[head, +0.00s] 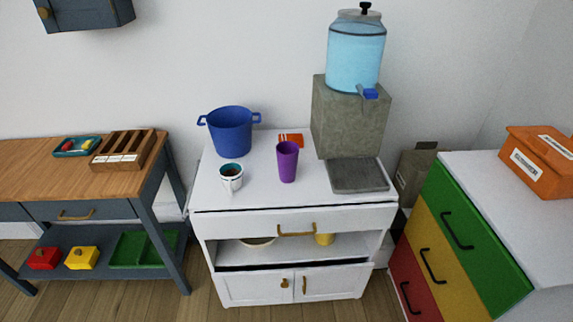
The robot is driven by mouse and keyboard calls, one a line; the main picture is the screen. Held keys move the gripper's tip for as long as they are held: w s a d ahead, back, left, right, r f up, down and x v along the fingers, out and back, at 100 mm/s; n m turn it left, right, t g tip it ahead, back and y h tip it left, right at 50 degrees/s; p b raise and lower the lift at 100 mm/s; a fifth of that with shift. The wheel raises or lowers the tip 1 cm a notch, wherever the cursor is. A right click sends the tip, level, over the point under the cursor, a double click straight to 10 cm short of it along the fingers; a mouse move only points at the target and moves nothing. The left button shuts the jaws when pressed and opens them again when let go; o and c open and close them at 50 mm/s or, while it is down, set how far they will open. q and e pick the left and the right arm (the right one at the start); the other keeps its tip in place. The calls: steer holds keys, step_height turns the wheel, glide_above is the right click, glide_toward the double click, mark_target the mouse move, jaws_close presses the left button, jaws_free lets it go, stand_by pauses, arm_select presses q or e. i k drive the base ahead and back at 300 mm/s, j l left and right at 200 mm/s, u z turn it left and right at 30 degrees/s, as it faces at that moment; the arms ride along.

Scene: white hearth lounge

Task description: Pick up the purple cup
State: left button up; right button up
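The purple cup (287,163) stands upright on top of the white cabinet (255,199), near the middle. It is a tall tumbler without a handle. A white mug (231,178) with a dark inside stands to its left, apart from it. A blue pot (231,131) with two handles stands behind and to the left. Neither of my grippers shows in the head view.
A grey block (347,118) bearing a blue water dispenser (355,55) stands right of the cup, with a grey tray (358,175) in front. An orange packet (291,140) lies behind the cup. The cabinet top's front strip is clear. A wooden table (60,180) stands left, coloured drawers (447,228) right.

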mark_target(288, 152)
steer(key=i+l+z, duration=0.1)
steer(key=z, duration=0.25)
steer(key=i+z, duration=0.5)
steer(key=z, duration=0.2)
